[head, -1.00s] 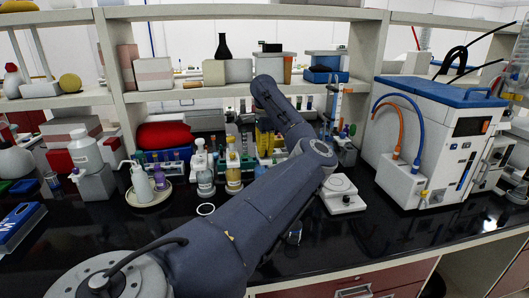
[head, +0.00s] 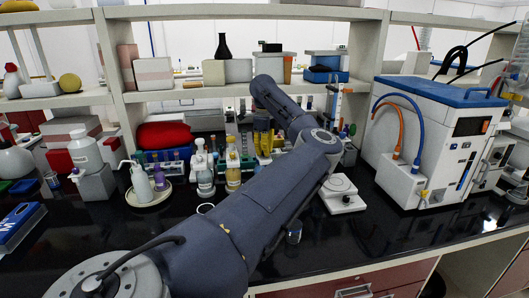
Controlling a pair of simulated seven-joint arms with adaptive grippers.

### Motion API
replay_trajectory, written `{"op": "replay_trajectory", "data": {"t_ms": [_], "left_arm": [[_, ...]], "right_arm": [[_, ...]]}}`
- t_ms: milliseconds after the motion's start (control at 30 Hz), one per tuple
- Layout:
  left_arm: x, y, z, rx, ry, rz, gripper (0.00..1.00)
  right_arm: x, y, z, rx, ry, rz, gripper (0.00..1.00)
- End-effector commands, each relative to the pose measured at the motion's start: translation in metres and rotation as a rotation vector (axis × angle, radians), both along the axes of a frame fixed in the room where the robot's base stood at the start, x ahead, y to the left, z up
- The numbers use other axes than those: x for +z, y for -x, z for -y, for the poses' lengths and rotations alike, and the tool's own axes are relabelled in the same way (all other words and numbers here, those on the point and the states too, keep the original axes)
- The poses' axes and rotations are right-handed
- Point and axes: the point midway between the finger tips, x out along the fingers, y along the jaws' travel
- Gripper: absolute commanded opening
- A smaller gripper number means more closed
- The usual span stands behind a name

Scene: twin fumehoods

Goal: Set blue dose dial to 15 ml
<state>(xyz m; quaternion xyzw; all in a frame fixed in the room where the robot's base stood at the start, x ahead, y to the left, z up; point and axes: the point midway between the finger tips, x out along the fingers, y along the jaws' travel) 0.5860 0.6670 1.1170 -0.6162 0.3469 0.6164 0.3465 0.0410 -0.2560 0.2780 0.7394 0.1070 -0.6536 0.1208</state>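Two dispenser bottles stand side by side on the black bench left of my arm. One bottle holds pale bluish liquid (head: 205,181), and the other holds yellow liquid (head: 233,178). Both have pale pump tops with small spouts. A blue dose dial cannot be picked out for certain at this size. My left arm comes in from the lower left, bends at the elbow and folds back up toward the shelf. My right gripper is not in view.
A white plate (head: 136,199) with pump bottles is to the left. A small white balance-like device (head: 343,196) lies right of my arm, before a large white and blue instrument (head: 431,140). Shelves (head: 170,98) close off the back. The front right bench is clear.

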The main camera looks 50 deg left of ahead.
Motion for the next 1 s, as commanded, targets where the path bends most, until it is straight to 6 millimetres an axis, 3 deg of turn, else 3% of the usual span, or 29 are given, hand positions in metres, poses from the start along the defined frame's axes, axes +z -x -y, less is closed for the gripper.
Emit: {"op": "replay_trajectory", "data": {"t_ms": [300,800,833,1000], "left_arm": [[0.0012,-0.0004,0.0,-0.1,-0.001,0.002,0.0],[0.0012,-0.0003,-0.0002,-0.115,-0.001,0.002,0.0],[0.0011,-0.0004,-0.0001,-0.114,-0.001,0.002,0.08],[0.0007,-0.0002,-0.0001,-0.114,0.0,0.001,0.28]], "right_arm": [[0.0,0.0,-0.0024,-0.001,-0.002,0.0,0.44],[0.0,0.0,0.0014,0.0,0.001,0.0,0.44],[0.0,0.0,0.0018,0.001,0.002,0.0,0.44],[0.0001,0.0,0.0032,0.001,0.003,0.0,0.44]]}}
